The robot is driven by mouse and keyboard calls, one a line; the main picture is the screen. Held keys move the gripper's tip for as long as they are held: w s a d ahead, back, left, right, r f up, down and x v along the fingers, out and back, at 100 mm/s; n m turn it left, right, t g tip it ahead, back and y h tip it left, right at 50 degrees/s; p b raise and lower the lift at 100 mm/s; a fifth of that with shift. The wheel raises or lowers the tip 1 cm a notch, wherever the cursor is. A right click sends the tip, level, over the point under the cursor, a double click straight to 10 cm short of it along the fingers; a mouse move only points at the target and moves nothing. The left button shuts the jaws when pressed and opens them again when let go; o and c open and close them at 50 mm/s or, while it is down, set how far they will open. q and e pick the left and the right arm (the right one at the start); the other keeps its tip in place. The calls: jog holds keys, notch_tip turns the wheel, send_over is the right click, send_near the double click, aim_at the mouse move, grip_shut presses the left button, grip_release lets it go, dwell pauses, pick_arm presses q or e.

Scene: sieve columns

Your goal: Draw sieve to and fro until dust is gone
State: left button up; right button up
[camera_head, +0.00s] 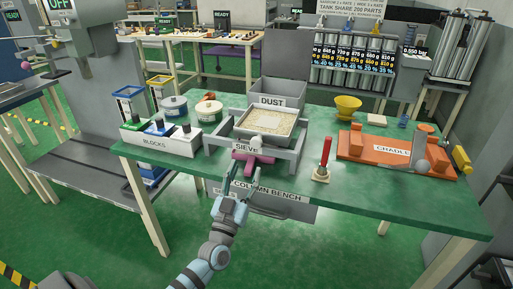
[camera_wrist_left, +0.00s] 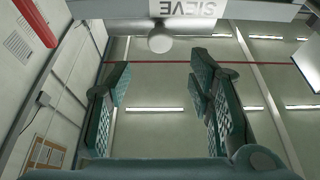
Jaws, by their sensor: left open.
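The sieve (camera_head: 268,121) is a square tray with pale grainy material in it, set in a grey frame (camera_head: 297,150) on the green bench. A pink handle (camera_head: 254,163) sticks out at its front, below the SIEVE label. A grey box labelled DUST (camera_head: 283,91) stands behind it. My left gripper (camera_head: 243,178) is just in front of the handle, open and apparently empty. In the left wrist view, the open fingers (camera_wrist_left: 160,92) have clear space between them, with the sieve's label plate (camera_wrist_left: 190,8) and a pale round knob (camera_wrist_left: 160,38) beyond. My right gripper is not in view.
A red-handled tool (camera_head: 325,160) stands upright to the right, near the orange cradle (camera_head: 375,148) and a yellow funnel (camera_head: 347,106). The bench's front right is clear.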

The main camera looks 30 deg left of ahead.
aim_at(255, 144)
pick_arm(q)
jog(key=b+x, duration=0.1)
jog(key=x, duration=0.4)
jog(key=b+x, duration=0.1)
jog(key=x, duration=0.4)
jog(key=shift+w+f, duration=0.2)
jog(key=shift+w+a+r, duration=0.1)
jog(key=shift+w+r, duration=0.2)
jog(key=shift+w, duration=0.05)
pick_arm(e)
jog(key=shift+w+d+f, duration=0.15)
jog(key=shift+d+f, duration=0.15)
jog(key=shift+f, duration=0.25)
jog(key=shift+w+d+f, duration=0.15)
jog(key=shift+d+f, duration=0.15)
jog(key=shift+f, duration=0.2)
pick_arm(q)
grip_shut()
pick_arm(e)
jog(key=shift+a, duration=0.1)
